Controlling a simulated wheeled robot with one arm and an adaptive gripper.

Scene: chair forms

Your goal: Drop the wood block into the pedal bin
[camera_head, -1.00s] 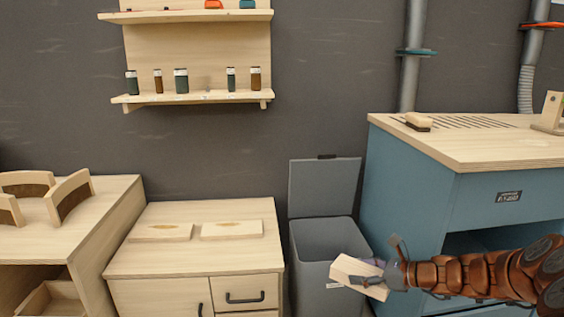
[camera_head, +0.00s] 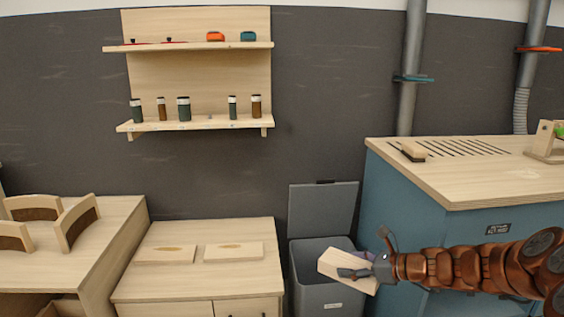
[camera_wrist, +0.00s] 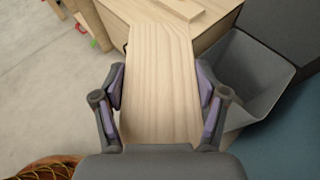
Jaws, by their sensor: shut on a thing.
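The wood block (camera_head: 346,270) is pale and flat-sided. My gripper (camera_head: 366,271) is shut on it and holds it tilted, in front of the right part of the pedal bin in the head view. In the wrist view the block (camera_wrist: 161,80) lies between the two fingers of my gripper (camera_wrist: 161,100). The pedal bin (camera_head: 306,288) is grey, with its lid (camera_head: 323,210) standing open against the wall. In the wrist view the bin's opening (camera_wrist: 245,75) is to the right of the block. The block and gripper hide part of the bin in the head view.
A low wooden cabinet (camera_head: 200,281) with two flat boards on top stands left of the bin. A blue workbench (camera_head: 400,205) with a wooden top stands close on the right. A wall shelf (camera_head: 197,124) with small bottles hangs above. Chair backs (camera_head: 77,222) rest on the left bench.

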